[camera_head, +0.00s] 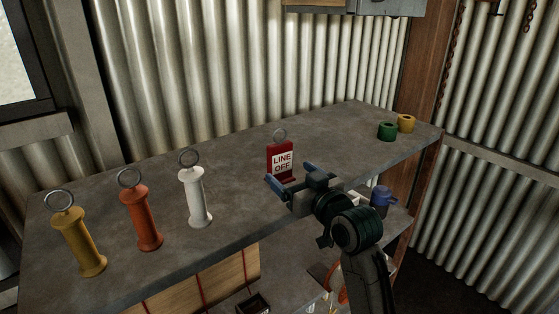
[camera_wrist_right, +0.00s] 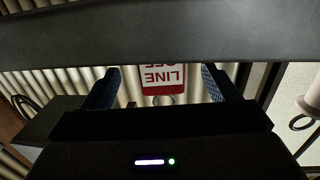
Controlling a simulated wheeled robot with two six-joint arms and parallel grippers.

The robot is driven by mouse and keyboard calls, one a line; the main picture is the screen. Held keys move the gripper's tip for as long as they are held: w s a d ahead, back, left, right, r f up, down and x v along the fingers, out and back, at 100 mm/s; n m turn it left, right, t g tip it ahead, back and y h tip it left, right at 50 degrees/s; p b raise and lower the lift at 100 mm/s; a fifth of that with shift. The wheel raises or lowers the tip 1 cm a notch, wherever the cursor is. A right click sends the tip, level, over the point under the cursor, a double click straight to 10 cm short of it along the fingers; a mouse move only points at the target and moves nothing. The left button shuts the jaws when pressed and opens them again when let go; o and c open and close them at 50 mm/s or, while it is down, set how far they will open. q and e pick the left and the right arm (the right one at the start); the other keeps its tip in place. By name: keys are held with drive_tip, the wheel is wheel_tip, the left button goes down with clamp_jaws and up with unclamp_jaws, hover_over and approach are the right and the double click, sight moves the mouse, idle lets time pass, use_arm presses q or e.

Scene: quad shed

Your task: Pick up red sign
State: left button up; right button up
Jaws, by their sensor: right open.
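The red sign (camera_head: 280,160) stands upright on the grey shelf. It has a white "LINE OFF" panel and a metal ring on top. My right gripper (camera_head: 289,177) is open at the near side of the sign, its blue fingertips near the sign's lower part. In the right wrist view the sign (camera_wrist_right: 162,77) appears upside down, between the two open fingers (camera_wrist_right: 160,86), and a grey band hides part of it. I cannot tell whether the fingers touch it. My left gripper is not in view.
The grey shelf (camera_head: 120,190) also holds yellow (camera_head: 80,242), orange (camera_head: 141,216) and white (camera_head: 195,197) ringed handles on the left. Green (camera_head: 387,131) and yellow (camera_head: 406,123) rolls stand at the far right. A blue-topped item (camera_head: 381,198) is below. Corrugated wall stands behind.

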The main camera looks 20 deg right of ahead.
sight(282, 166)
drive_tip(key=p+x, duration=0.1)
drive_tip(key=x, duration=0.1)
drive_tip(key=p+x, duration=0.2)
drive_tip(key=shift+w+r, duration=0.2)
drive_tip(key=shift+w, duration=0.05)
drive_tip(key=shift+w+a+f, duration=0.15)
drive_tip(key=shift+w+a, duration=0.05)
drive_tip(key=shift+w, duration=0.15)
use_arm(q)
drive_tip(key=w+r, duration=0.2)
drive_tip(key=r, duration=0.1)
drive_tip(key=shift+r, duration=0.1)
use_arm(e)
drive_tip(key=c, duration=1.2)
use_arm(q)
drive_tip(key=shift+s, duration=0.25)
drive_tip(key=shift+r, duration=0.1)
